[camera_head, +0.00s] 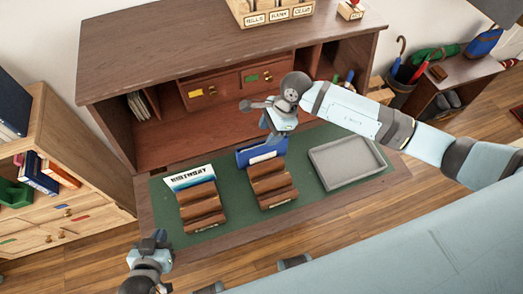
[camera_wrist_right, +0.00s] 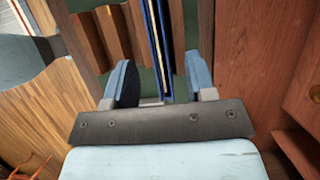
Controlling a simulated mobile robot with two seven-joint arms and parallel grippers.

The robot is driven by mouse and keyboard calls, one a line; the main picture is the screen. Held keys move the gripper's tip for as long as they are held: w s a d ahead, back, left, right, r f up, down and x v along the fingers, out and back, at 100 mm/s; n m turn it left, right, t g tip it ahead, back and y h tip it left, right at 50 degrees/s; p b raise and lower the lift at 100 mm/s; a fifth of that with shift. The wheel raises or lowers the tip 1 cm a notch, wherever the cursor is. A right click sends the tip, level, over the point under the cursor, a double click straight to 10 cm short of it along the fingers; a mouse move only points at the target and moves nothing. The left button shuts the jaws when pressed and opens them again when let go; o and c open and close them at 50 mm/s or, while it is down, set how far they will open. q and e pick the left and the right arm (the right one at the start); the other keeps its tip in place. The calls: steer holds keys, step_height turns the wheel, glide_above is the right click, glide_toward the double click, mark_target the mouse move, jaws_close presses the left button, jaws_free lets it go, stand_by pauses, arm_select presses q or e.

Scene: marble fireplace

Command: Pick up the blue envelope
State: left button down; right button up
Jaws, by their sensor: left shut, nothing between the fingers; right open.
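The blue envelope (camera_head: 262,152) stands upright in the slot of a brown wooden rack (camera_head: 272,186) on the green desk mat. My right gripper (camera_head: 270,138) is open above it. In the right wrist view the envelope (camera_wrist_right: 156,45) is seen edge-on between the two spread fingers of the right gripper (camera_wrist_right: 160,82), with a gap on each side. My left gripper (camera_head: 155,240) is shut and empty, low at the left in front of the desk.
A second rack (camera_head: 202,208) holds a "HISTORY" paper (camera_head: 190,177) to the left. A grey tray (camera_head: 345,162) lies on the mat (camera_head: 235,222) to the right. The desk's drawers and upper shelf (camera_head: 215,40) rise behind. A wooden cabinet (camera_head: 60,215) stands at far left.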

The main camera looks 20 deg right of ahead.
mark_target(263, 144)
steer(key=shift+p+x, duration=0.85)
steer(key=shift+x, duration=2.2)
steer(key=shift+s, duration=0.15)
jaws_close()
